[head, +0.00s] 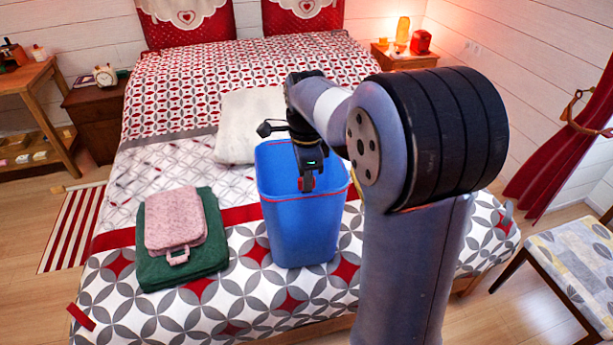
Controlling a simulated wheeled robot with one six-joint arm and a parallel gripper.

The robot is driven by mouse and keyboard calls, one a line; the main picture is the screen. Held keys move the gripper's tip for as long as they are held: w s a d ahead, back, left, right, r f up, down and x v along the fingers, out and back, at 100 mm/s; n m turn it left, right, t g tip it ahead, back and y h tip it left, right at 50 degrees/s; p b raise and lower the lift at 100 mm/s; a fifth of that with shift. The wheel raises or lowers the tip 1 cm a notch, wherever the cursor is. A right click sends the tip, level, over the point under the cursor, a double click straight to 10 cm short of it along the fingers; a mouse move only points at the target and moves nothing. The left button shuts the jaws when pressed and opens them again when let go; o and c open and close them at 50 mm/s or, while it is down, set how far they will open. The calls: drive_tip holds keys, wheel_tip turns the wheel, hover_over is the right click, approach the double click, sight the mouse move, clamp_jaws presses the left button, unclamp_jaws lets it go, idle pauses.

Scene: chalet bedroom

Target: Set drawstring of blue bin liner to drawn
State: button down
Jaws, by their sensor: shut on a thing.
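A tall blue bin (300,240) stands upright on the bed, right of the middle of its near half. A red line, which looks like the drawstring (284,200), runs along its upper edge. My gripper (307,184) reaches down over the bin's mouth from behind and is shut at the near side of the rim, on a small red part that looks like the drawstring. The inside of the bin is mostly hidden, and I cannot tell how tight the string is.
A pink folded cloth (174,218) lies on a green one (182,270) left of the bin. A white blanket (250,112) lies behind it on the bed (235,318). A chair (575,265) stands at the right. A nightstand with a clock (105,77) is at the left.

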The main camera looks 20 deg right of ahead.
drive_tip(key=shift+r, duration=0.1)
wheel_tip(320, 180, up, 4)
drive_tip(key=p, duration=0.3)
drive_tip(key=shift+p, duration=0.4)
drive_tip(key=c, duration=1.4)
unclamp_jaws()
drive_tip(key=shift+c, duration=0.2)
wheel_tip(320, 180, up, 11)
drive_tip(key=shift+f, duration=0.2)
